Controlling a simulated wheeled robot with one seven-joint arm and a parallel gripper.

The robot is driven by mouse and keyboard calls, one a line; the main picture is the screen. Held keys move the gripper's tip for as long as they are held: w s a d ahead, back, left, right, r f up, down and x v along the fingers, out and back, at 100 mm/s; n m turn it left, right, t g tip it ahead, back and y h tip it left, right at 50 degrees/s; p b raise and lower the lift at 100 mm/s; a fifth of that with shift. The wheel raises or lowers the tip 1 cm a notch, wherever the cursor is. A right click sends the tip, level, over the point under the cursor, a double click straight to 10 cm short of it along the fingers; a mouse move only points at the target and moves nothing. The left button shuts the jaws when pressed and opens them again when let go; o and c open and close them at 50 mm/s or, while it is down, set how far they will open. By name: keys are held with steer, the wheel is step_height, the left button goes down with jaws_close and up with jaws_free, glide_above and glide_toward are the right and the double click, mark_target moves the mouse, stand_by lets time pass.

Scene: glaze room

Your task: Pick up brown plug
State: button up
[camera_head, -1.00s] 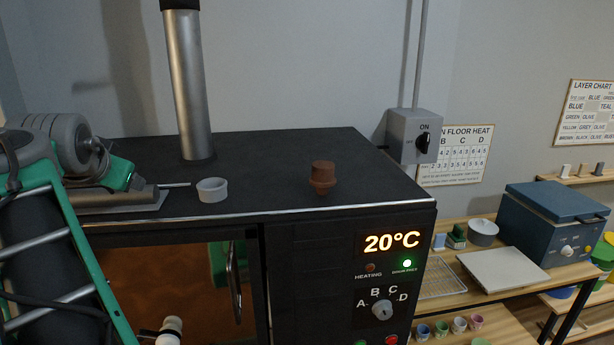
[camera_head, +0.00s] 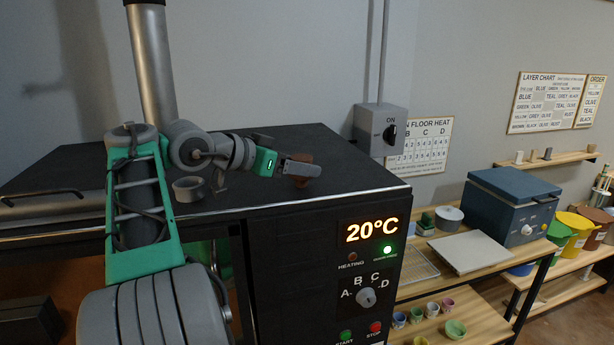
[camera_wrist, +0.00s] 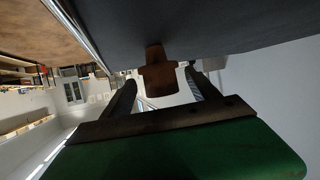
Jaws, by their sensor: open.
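The brown plug (camera_head: 299,160) stands on the black top of the kiln (camera_head: 340,172), near its front right edge. It is partly hidden behind my gripper (camera_head: 312,168) in the head view. In the wrist view the brown plug (camera_wrist: 160,72) hangs from the dark surface in the upside-down picture, between the two fingers of my gripper (camera_wrist: 160,90). The fingers are apart, with a gap visible on each side of the plug.
A metal flue (camera_head: 152,70) rises at the back left. A grey switch box (camera_head: 382,130) is on the wall behind the right corner. The kiln top right of the plug is clear.

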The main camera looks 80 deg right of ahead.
steer(key=p+x, duration=0.1)
steer(key=x, duration=0.3)
steer(key=shift+s+d, duration=0.3)
steer(key=shift+d, duration=0.05)
steer(key=shift+a, duration=0.1)
steer(key=c, duration=1.5)
